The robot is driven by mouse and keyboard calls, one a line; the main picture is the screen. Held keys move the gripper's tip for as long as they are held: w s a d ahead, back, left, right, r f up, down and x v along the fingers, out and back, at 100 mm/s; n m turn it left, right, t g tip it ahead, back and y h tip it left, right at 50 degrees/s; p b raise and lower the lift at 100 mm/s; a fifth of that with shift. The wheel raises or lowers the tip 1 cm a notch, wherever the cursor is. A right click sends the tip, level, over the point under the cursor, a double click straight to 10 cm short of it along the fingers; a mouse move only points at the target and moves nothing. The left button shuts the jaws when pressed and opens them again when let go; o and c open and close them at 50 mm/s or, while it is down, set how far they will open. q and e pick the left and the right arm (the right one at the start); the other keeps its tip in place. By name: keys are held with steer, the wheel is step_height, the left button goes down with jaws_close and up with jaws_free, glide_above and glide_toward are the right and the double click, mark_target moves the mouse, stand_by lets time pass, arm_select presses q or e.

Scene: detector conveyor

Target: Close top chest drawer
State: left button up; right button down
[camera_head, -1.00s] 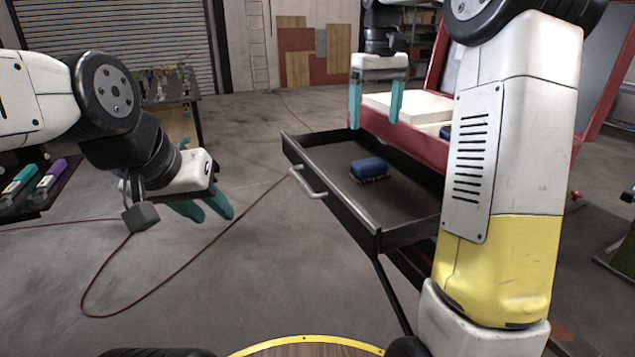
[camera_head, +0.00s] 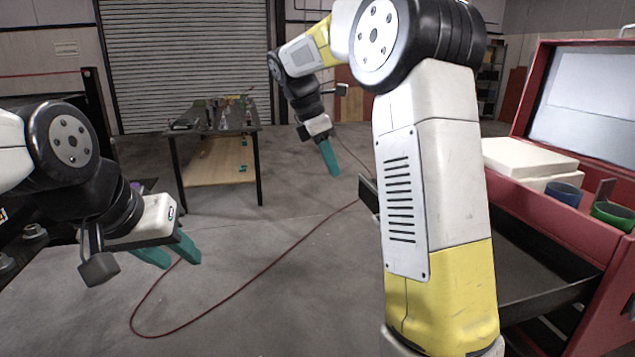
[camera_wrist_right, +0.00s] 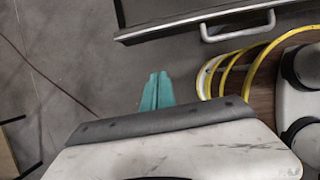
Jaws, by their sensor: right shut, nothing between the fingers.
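The red tool chest (camera_head: 590,240) is at the right in the head view, its lid up. Its dark top drawer (camera_head: 535,275) stands pulled out, and my right arm hides much of it. The drawer front and its pale handle (camera_wrist_right: 238,30) show at the top of the right wrist view. My right gripper (camera_head: 333,168) is shut and empty, out beyond the drawer's far left corner. In the wrist view its teal fingers (camera_wrist_right: 157,85) are together, apart from the handle. My left gripper (camera_head: 178,260) is open and empty at the left, over the floor, away from the drawer.
White boxes (camera_head: 530,158), a blue cup (camera_head: 564,193) and a green cup (camera_head: 613,214) sit in the chest's top. A workbench (camera_head: 218,130) with clutter stands at the back left. A red cable (camera_head: 240,292) lies on the otherwise open floor.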

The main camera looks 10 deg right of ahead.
mark_target(360, 195)
steer(key=shift+w+d+f, duration=0.1)
steer(key=shift+d+f, duration=1.15)
steer(key=shift+f, duration=0.2)
steer(key=shift+w+d+f, duration=0.1)
steer(key=shift+d+f, duration=1.15)
steer(key=shift+f, duration=0.25)
steer(key=shift+w+d+f, duration=0.1)
steer(key=shift+d+f, duration=1.15)
steer(key=shift+f, duration=0.2)
steer(key=d, duration=0.7)
steer(key=w+d, duration=0.1)
steer(key=d, duration=1.4)
steer(key=shift+w+d, duration=0.15)
steer(key=shift+w, duration=0.15)
steer(key=shift+d, duration=0.35)
steer(key=shift+d+r, duration=0.1)
steer(key=shift+d, duration=0.05)
